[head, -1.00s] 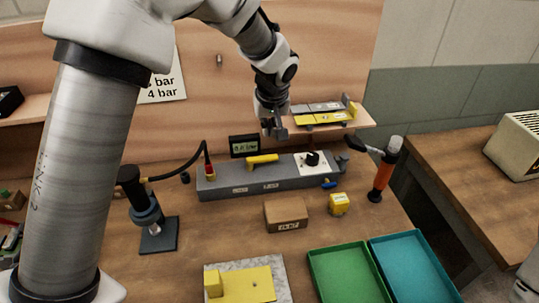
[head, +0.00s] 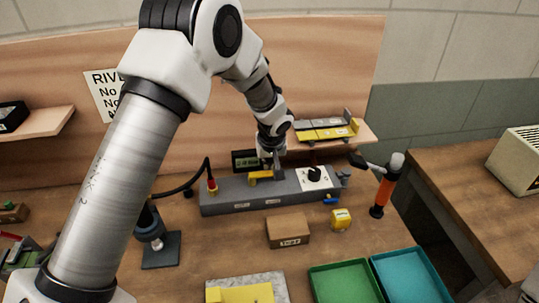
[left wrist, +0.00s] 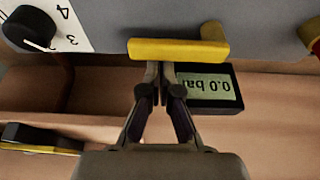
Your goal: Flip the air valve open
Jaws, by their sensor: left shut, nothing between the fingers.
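The air valve's yellow handle (head: 261,175) lies lengthwise along the grey manifold block (head: 230,199). In the left wrist view the handle (left wrist: 165,50) is a yellow bar with a round yellow stub at one end. My left gripper (head: 270,160) is at the back side of the handle. Its fingertips (left wrist: 160,68) are shut and empty, right at the bar's edge; whether they touch it I cannot tell. A small display (left wrist: 205,86) beside the fingers reads 0.0 bar, upside down there. My right gripper is out of view.
A black dial (head: 314,174) on a white plate and a red-tipped hose fitting (head: 212,184) flank the handle. A shelf (head: 360,137) with yellow and grey parts is just behind.

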